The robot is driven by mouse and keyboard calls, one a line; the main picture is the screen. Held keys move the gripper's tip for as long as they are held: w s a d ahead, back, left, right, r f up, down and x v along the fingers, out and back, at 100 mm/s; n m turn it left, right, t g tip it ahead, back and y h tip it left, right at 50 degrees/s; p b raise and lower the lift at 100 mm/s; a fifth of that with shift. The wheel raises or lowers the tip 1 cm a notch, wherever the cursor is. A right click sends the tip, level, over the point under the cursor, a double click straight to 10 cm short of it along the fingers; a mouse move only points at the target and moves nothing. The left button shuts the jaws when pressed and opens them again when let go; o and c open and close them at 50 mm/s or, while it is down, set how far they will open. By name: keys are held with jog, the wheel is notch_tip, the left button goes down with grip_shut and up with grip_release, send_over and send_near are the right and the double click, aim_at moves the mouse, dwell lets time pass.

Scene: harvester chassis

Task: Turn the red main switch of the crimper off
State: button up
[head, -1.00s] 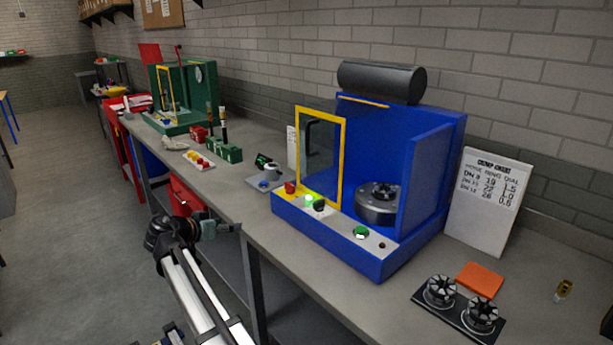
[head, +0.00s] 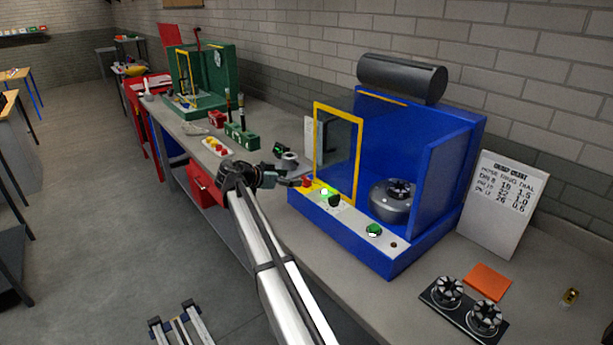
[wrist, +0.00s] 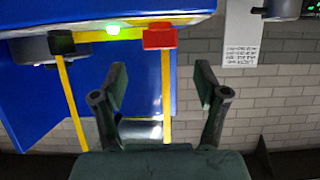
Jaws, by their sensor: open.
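The crimper (head: 345,225) is a blue machine with an open yellow-framed guard (head: 317,150) on the bench. Its red main switch (head: 306,182) sits at the left end of the front panel. A lit green lamp (head: 324,191) and a black knob (head: 334,201) are to its right. My gripper (head: 288,181) is just left of the red switch, close to it; the head view does not show whether they touch. In the wrist view my gripper (wrist: 162,72) is open and empty, and the red switch (wrist: 159,37) shows ahead, roughly between the fingers' lines.
A green button (head: 374,230) is further right on the panel. A grey device (head: 287,161) stands on the bench behind my gripper. Dies on a black plate (head: 460,310), an orange block (head: 488,281) and a chart board (head: 500,205) are to the right. A green machine (head: 218,75) stands farther back.

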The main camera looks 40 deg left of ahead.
aim_at(305, 178)
jog(key=p+x, duration=0.1)
jog(key=x, duration=0.6)
jog(key=shift+w+f+p, duration=0.2)
jog(key=shift+w+p, duration=0.1)
jog(key=shift+p, duration=0.05)
jog(key=c, duration=1.2)
